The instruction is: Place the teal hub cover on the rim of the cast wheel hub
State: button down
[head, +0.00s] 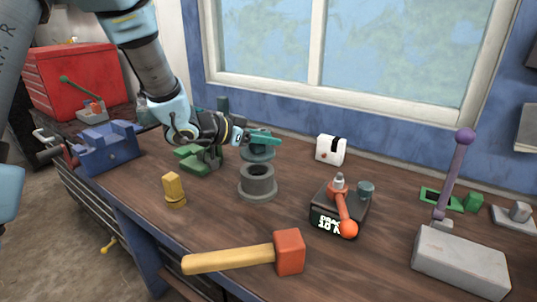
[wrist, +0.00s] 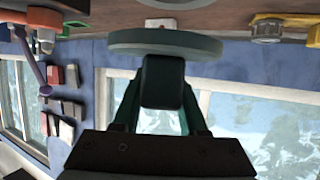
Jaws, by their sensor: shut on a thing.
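The teal hub cover (head: 258,154) is a round disc with a block-shaped grip on top. My gripper (head: 262,138) is shut on that grip. In the wrist view the cover's disc (wrist: 165,45) lies beyond the fingertips, with the dark grip between the fingers. The cast wheel hub (head: 258,183) is a grey, open-topped cylinder on a wide flange, standing on the bench. In the head view the cover appears just above and behind the hub's rim, apart from it. The exact gap in depth is hard to tell.
A green fixture (head: 200,160) stands left of the hub, and a yellow plug (head: 174,188) in front left. A mallet (head: 245,257) lies in front. A black box with an orange lever (head: 340,208) stands at right, a white block (head: 330,149) behind it.

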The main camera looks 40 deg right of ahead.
aim_at(265, 153)
jog(key=shift+w+f+p, duration=0.1)
jog(key=shift+f+p, duration=0.25)
jog(key=shift+f, duration=1.9)
jog(key=shift+f, duration=0.2)
jog(key=shift+c, duration=2.2)
grip_release()
jog(key=shift+r, duration=0.1)
jog(key=shift+a+r, duration=0.15)
jog(key=shift+a, duration=0.05)
jog(key=b+v, duration=0.2)
jog(key=v, duration=0.9)
jog(key=shift+a, duration=0.4)
